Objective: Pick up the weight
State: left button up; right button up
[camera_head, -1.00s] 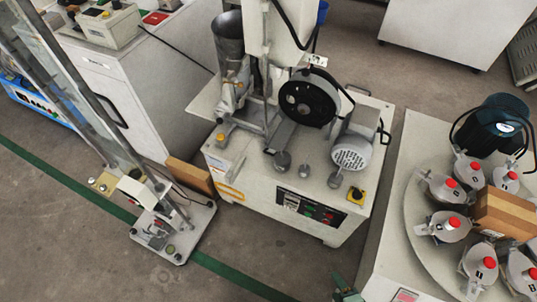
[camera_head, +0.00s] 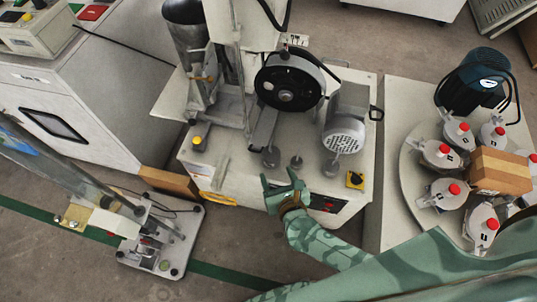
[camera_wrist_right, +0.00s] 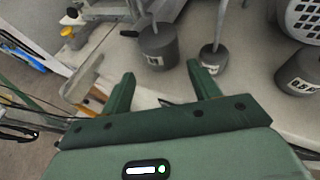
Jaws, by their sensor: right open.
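Three grey cylindrical weights with upright stems stand in a row on the machine's white top near its front edge: a left weight (camera_head: 270,157), a smaller middle weight (camera_head: 296,162) and a right weight (camera_head: 331,168). The right wrist view also shows the left weight (camera_wrist_right: 157,46), the middle weight (camera_wrist_right: 212,59) and the right weight (camera_wrist_right: 302,74), the larger ones with labels. My right gripper (camera_head: 279,180) is open and empty, just in front of the left and middle weights. In the wrist view its fingers (camera_wrist_right: 160,78) point toward them without visible contact. My left gripper is not in view.
The machine carries a black wheel (camera_head: 289,82) and a grey motor (camera_head: 344,125) behind the weights. A round table (camera_head: 415,185) with several red-knobbed jars and a brown box stands at right.

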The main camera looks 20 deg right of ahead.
aim_at(274, 165)
jog(key=shift+x, duration=0.75)
jog(key=b+x, duration=0.2)
jog(key=x, duration=0.2)
jog(key=shift+w+d+f, duration=0.1)
jog(key=shift+w+d, duration=0.05)
jog(key=shift+w, duration=0.35)
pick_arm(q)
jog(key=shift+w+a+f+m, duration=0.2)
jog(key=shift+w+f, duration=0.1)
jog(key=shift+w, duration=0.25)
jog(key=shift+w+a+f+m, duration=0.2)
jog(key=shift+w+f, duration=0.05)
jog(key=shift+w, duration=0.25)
pick_arm(e)
grip_shut()
jog(key=shift+r, duration=0.2)
